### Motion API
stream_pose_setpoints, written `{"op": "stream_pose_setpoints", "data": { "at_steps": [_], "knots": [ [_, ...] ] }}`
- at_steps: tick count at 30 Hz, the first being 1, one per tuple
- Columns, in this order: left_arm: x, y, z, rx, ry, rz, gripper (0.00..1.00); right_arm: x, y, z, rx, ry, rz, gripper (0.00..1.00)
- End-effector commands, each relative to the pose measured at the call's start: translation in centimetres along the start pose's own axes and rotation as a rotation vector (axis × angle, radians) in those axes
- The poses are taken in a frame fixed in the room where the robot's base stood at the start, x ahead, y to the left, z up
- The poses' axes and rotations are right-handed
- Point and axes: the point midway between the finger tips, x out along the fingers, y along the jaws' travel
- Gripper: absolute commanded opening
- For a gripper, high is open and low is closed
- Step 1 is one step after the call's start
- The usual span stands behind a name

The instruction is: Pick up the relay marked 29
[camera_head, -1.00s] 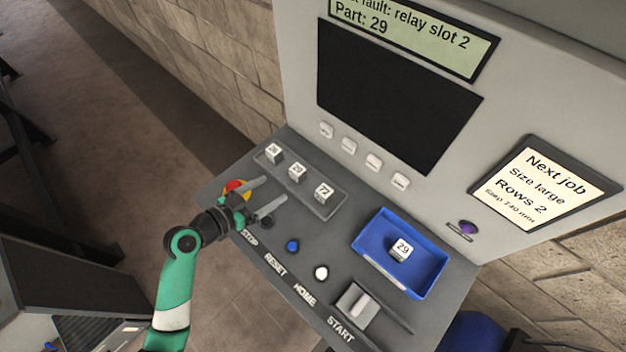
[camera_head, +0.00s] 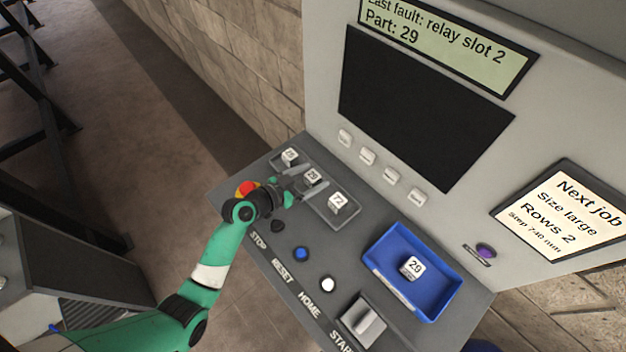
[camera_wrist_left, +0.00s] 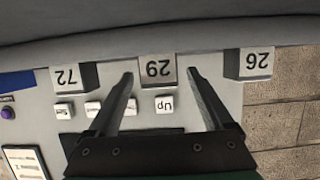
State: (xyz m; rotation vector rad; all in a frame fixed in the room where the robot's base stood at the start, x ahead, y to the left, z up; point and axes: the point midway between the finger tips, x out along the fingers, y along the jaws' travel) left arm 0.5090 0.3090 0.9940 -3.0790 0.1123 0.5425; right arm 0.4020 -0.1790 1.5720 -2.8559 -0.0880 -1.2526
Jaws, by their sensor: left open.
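A small white relay marked 29 (camera_head: 312,175) stands in the middle of the grey tray (camera_head: 347,219) on the console. A relay marked 26 (camera_head: 290,156) and one marked 72 (camera_head: 337,202) stand on either side of it. A second block marked 29 (camera_head: 412,267) lies in the blue bin (camera_head: 440,296). My left gripper (camera_head: 311,179) is open, its fingers on either side of the middle relay. In the left wrist view, relay 29 (camera_wrist_left: 158,69) appears upside down between the fingertips (camera_wrist_left: 160,76); I cannot tell whether they touch it. My right gripper is not in view.
A red emergency button (camera_head: 248,188) is close to my left wrist. A blue button (camera_head: 301,254), a white button (camera_head: 327,284) and a lever (camera_head: 363,318) line the console's front. The upright panel reads "Part: 29" on its display (camera_head: 440,45).

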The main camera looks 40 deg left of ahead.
Motion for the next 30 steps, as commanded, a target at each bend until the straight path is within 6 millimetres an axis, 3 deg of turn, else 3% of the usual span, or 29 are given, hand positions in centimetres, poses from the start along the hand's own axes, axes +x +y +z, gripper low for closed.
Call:
{"op": "stream_pose_setpoints", "data": {
  "at_steps": [8, 23, 30],
  "knots": [
    [0.83, -0.01, 0.04, 0.0, 0.0, -0.001, 0.85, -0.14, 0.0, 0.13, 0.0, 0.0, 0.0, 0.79],
    [0.8, 0.0, 0.05, -0.001, -0.001, 0.0, 0.0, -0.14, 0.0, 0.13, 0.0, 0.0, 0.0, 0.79],
    [0.79, 0.0, 0.0, 0.0, 0.0, 0.0, 0.0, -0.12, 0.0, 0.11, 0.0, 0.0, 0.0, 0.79]
  ]
}}
